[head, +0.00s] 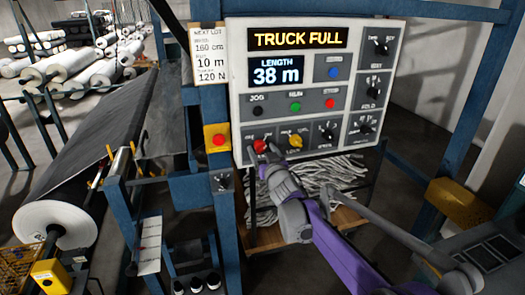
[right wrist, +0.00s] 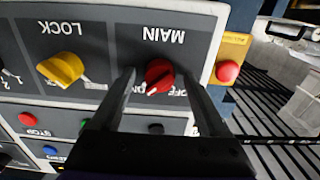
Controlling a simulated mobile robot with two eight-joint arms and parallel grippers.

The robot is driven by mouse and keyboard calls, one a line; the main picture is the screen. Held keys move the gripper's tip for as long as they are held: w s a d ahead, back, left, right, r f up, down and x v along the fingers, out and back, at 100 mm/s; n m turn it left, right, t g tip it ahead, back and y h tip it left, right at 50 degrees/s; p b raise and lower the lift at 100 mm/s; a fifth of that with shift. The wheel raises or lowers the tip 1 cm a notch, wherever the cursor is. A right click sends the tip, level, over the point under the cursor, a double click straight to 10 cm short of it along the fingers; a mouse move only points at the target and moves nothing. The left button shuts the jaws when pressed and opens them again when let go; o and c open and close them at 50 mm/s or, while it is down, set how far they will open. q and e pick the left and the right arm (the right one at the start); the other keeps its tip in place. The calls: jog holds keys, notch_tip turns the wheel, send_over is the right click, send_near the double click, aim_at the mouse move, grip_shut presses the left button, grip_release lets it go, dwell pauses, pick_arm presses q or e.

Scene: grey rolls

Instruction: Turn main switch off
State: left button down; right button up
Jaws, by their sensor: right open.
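The main switch is a red rotary knob (head: 259,146) at the lower left of the white-framed control panel (head: 240,75). In the right wrist view, which is upside down, the red knob (right wrist: 159,72) sits under the label MAIN. Its white pointer is toward the lower left there, and an OFF label is partly visible to the lower right. My right gripper (head: 265,158) is open at the panel. Its fingers (right wrist: 160,88) stand on either side of the knob, with a gap visible on both sides. My left gripper is not in view.
A yellow lock knob (head: 295,141) is right beside the main switch. A red button on a yellow box (head: 217,138) is just left of the panel. Green (head: 295,107) and red (head: 329,103) buttons are above. A large dark roll (head: 90,140) lies at left.

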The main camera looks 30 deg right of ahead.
grip_shut()
jog(key=shift+n, duration=0.4)
jog(key=n, duration=0.3)
jog(key=shift+n, duration=0.4)
jog(key=n+p, duration=0.1)
jog(key=n, duration=0.3)
jog(key=shift+d+r+n, duration=0.1)
jog(key=shift+n, duration=0.2)
jog(key=n+p, duration=0.1)
jog(key=n, duration=0.3)
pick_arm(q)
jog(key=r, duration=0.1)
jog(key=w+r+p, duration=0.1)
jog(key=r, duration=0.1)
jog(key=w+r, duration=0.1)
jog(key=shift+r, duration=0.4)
pick_arm(e)
jog(key=n, duration=0.4)
jog(key=shift+n, duration=0.3)
